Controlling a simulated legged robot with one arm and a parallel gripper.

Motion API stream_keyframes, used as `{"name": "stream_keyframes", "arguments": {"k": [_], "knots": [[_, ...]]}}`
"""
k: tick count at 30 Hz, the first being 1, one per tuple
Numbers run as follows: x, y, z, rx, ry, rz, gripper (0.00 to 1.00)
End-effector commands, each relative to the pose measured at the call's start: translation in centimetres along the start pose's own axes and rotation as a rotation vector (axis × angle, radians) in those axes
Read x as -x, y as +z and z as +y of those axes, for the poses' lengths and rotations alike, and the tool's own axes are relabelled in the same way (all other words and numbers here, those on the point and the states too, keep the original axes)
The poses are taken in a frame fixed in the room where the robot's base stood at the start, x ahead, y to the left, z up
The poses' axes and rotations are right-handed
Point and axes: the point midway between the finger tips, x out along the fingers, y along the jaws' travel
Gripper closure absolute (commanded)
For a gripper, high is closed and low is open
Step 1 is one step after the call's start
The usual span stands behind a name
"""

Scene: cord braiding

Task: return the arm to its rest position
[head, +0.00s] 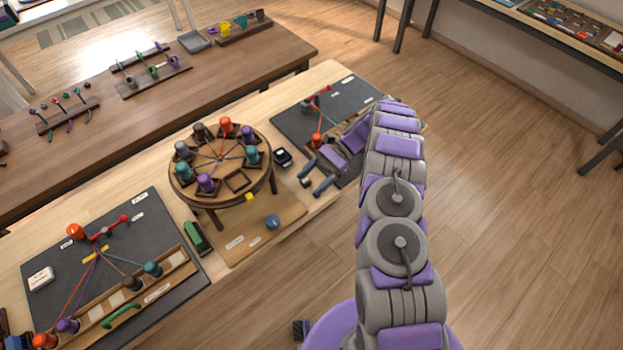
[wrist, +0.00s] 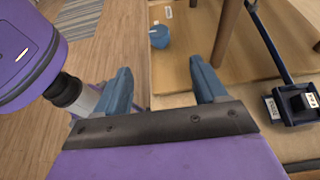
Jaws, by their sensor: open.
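My arm, grey with purple pads, reaches from the bottom right of the head view over the right end of the light wooden bench. My gripper (head: 315,180) is open, with its blue fingers pointing left beside the round braiding stand (head: 183,193). In the wrist view my gripper (wrist: 163,82) shows two blue fingers spread apart with nothing between them. A blue round piece (wrist: 159,37) lies on the tan board beyond the fingers; it also shows in the head view (head: 272,222). Part of the right dark mat is hidden behind my arm.
The stand holds several coloured bobbins. A small black device (head: 282,157) sits between it and my gripper. A dark mat (head: 345,95) with an orange bobbin (head: 317,140) lies behind my gripper. A left mat (head: 150,210) carries cords and bobbins. Open floor (head: 510,220) lies right of my arm.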

Motion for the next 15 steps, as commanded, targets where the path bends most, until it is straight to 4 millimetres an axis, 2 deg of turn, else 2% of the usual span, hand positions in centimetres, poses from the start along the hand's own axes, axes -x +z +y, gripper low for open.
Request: {"name": "stream_keyframes", "arguments": {"k": [11, 15], "knots": [[0.0, 0.1, -0.1, 0.001, 0.0, 0.0, 0.29], [0.3, 1.5, -0.1, 0.022, 0.006, 0.013, 0.29]]}}
